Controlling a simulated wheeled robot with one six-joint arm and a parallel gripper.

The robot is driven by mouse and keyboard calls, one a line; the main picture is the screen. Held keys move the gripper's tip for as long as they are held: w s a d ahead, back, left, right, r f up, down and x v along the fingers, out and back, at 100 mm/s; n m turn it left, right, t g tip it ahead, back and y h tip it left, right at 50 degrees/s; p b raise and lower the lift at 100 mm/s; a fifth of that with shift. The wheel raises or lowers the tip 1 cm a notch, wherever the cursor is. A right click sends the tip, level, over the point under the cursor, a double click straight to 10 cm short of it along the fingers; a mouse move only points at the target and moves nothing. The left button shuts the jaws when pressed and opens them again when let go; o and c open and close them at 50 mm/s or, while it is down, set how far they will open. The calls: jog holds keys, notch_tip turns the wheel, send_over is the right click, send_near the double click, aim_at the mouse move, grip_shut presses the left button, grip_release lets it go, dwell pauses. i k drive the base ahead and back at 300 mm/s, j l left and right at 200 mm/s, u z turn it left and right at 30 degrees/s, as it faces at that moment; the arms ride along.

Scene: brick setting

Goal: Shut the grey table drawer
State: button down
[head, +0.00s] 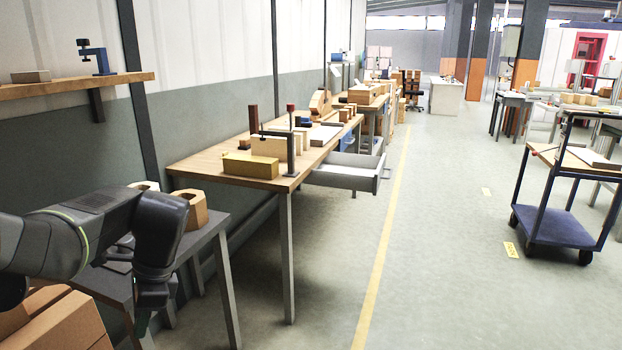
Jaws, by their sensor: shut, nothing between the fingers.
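The grey table drawer (345,180) is pulled out from under the wooden-topped table (222,168) and juts right over the floor. Its inside shows from above. My gripper (143,322) hangs from my dark arm at the lower left, shut and pointing down, beside a low dark table. It is well short of the drawer and touches nothing that I can make out. Its fingertips are small and dark, partly lost against the table behind.
The low dark table (205,232) with wooden blocks stands between my arm and the drawer's table. Wooden blocks and a clamp (290,140) stand on the wooden table. A blue trolley (560,225) is at right. The floor (440,270) between is clear.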

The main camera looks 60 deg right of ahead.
aim_at(352, 172)
jog(key=l+z, duration=0.45)
jog(key=i+l+z, duration=0.2)
jog(key=l+z, duration=0.2)
jog(key=i+l+z, duration=0.2)
jog(key=l+z, duration=0.25)
jog(key=i+l+z, duration=0.4)
jog(key=i+l, duration=1.55)
